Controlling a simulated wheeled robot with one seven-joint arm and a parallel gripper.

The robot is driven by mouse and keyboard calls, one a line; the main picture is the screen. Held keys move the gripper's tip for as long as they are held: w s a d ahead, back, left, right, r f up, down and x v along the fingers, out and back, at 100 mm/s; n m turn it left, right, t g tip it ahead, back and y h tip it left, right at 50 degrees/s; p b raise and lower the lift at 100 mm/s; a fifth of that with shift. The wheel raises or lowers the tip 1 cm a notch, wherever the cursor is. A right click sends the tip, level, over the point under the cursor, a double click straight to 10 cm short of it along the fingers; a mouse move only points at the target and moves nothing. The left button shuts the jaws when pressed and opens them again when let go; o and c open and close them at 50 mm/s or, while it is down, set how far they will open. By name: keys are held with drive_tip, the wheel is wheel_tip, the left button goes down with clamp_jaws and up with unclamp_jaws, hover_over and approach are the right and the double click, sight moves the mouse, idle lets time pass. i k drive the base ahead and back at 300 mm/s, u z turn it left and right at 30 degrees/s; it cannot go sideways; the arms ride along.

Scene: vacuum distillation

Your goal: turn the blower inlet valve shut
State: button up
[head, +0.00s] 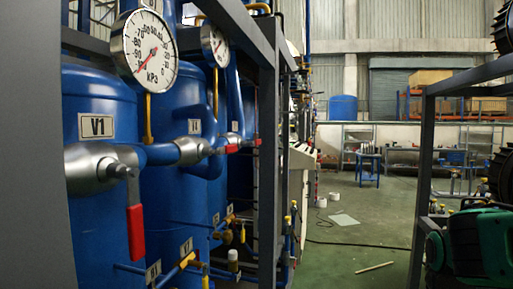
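I cannot tell which valve is the blower inlet valve, as no readable label names it. The nearest valve (100,168) has a silver body on a blue pipe in front of the tank marked V1 (96,126). Its red lever (136,232) hangs straight down, across the pipe's run. A farther valve with a red handle (231,149) sits deeper in the rack, its handle roughly level. My gripper is not in view.
Two kPa gauges, a near one (144,50) and a farther one (215,43), stand above the pipes. Dark frame posts (268,180) edge the rack. A green-black machine (465,245) is at lower right. The green floor between is mostly open, with a cable and a stick (374,268).

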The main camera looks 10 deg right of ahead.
sight(255, 142)
drive_tip(key=k, duration=1.3)
drive_tip(key=z, duration=0.4)
drive_tip(key=i, duration=1.65)
drive_tip(key=u, duration=0.6)
